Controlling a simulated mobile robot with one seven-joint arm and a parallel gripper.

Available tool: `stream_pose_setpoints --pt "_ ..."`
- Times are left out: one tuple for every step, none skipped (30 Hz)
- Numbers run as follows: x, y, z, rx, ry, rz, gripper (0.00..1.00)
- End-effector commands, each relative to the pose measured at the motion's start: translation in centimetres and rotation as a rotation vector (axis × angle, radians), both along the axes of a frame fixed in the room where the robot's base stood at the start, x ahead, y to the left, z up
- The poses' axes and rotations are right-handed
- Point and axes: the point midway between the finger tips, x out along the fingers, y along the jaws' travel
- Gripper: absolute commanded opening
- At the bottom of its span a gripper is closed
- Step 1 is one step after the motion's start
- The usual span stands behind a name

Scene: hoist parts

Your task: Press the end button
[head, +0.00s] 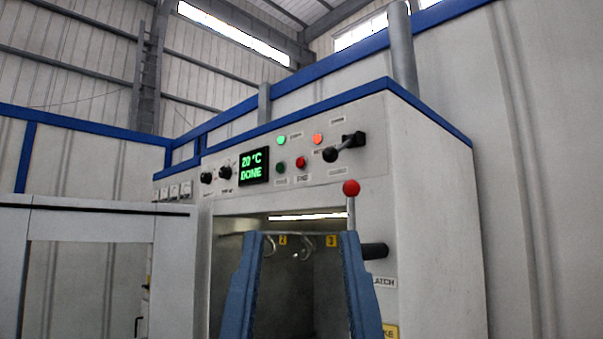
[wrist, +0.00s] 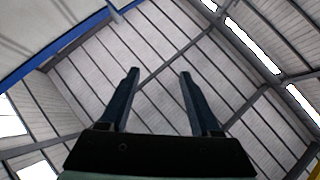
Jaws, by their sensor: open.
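The oven-like cabinet's front panel (head: 345,165) carries a green button (head: 281,167) and a red button (head: 300,162) side by side, right of the display. The display (head: 254,166) reads 20 °C DONE. A green lamp (head: 282,141) and an orange-red lamp (head: 318,139) are lit above the buttons. My gripper (head: 303,238) has blue fingers, spread apart and empty, below the buttons in the head view. In the wrist view my gripper (wrist: 159,72) points up at the roof; no button shows there.
The cabinet door (head: 90,222) stands open at left, with hooks (head: 301,247) inside the chamber. A red-knobbed lever (head: 351,188) and a black latch handle (head: 374,250) are at the right. A black-handled lever (head: 343,148) sticks out right of the buttons.

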Motion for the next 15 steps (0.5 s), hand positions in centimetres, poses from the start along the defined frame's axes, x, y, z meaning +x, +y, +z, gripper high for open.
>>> stream_pose_setpoints --pt "0.0 0.0 0.0 0.0 0.0 0.0 0.53" --pt "-0.01 0.0 0.01 0.0 0.0 0.0 0.48" --pt "-0.01 0.0 0.01 0.0 0.0 0.0 0.41" --pt "-0.01 0.0 0.01 0.0 0.0 0.0 0.35" --pt "-0.01 0.0 0.01 0.0 0.0 0.0 0.3" --pt "-0.01 0.0 0.01 0.0 0.0 0.0 0.23" --pt "-0.01 0.0 0.01 0.0 0.0 0.0 0.17" --pt "-0.01 0.0 0.01 0.0 0.0 0.0 0.12" --pt "-0.01 0.0 0.01 0.0 0.0 0.0 0.05" --pt "-0.01 0.0 0.01 0.0 0.0 0.0 0.0" --pt "-0.01 0.0 0.01 0.0 0.0 0.0 0.0" --pt "-0.01 0.0 0.01 0.0 0.0 0.0 0.0" --pt "-0.01 0.0 0.01 0.0 0.0 0.0 0.0" --pt "-0.01 0.0 0.01 0.0 0.0 0.0 0.0" --pt "-0.01 0.0 0.01 0.0 0.0 0.0 0.0"
